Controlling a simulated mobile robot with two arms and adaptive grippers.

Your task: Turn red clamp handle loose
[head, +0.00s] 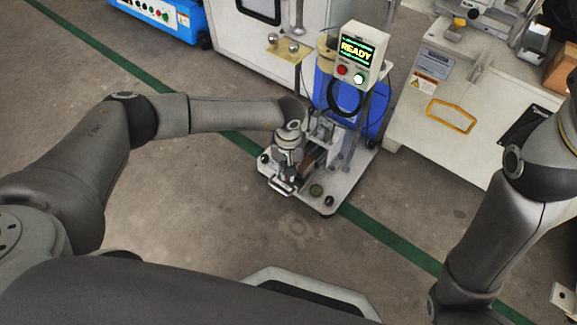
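The test machine stands on a small grey wheeled base plate (345,190) with a display box (357,55) that reads READY. My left arm reaches in from the left, and its wrist points down over the front of this plate. My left gripper (287,168) is at the clamp area, seen from above, and its fingers are too small and covered to tell open from shut. A small reddish-brown part (308,160) shows just right of it; I cannot tell whether it is the red clamp handle. My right arm hangs at the right, with its gripper out of view.
A blue drum (375,115) stands behind the machine. A white cabinet (450,130) with a yellow handle is at the right. A blue-and-white control unit (165,15) is at the upper left. The floor in front, crossed by a green line (395,245), is clear.

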